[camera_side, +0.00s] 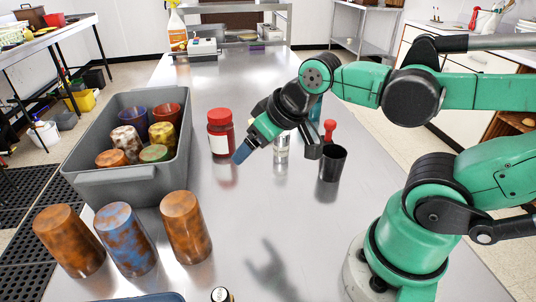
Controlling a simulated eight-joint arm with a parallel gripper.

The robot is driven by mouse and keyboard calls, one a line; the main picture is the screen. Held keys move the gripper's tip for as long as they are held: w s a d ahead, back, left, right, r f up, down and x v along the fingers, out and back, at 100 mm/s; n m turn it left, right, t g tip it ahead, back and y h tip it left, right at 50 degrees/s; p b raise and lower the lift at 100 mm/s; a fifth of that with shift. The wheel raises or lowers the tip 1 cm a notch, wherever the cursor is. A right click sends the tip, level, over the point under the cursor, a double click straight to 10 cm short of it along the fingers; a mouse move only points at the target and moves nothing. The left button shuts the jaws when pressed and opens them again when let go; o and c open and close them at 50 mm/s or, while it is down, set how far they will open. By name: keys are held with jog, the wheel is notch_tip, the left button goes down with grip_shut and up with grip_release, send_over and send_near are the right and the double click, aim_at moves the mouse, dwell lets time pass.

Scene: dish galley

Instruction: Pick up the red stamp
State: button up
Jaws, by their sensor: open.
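The red stamp (329,127) shows as a small red knob with a narrow neck, just above the rim of a black cup (331,165). Its lower part is hidden, and I cannot tell whether it stands in the cup or behind it. My gripper (278,151) is open above the table, to the left of the stamp. One finger has a blue tip, and the other, dark finger is close to the cup's left side. Nothing is held between the fingers.
A clear glass (281,154) appears between my fingers. A red-lidded jar (221,136) stands left of my gripper. A grey bin (125,188) holds several cups. Three mottled tumblers (127,240) stand in front. The central tabletop (240,225) is clear.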

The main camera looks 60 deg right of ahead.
notch_tip(320, 180, up, 5)
jog(key=n+g+h, duration=1.2)
jog(key=g, duration=0.2)
send_over(328, 122)
jog(key=w+a, duration=0.1)
jog(key=a, duration=0.1)
notch_tip(328, 122, down, 13)
jog(key=shift+w+a+r, duration=0.1)
jog(key=shift+w, duration=0.05)
jog(key=shift+f, duration=0.25)
jog(key=shift+s+d+f, duration=0.2)
jog(key=shift+d, duration=0.1)
jog(key=shift+x, duration=2.4)
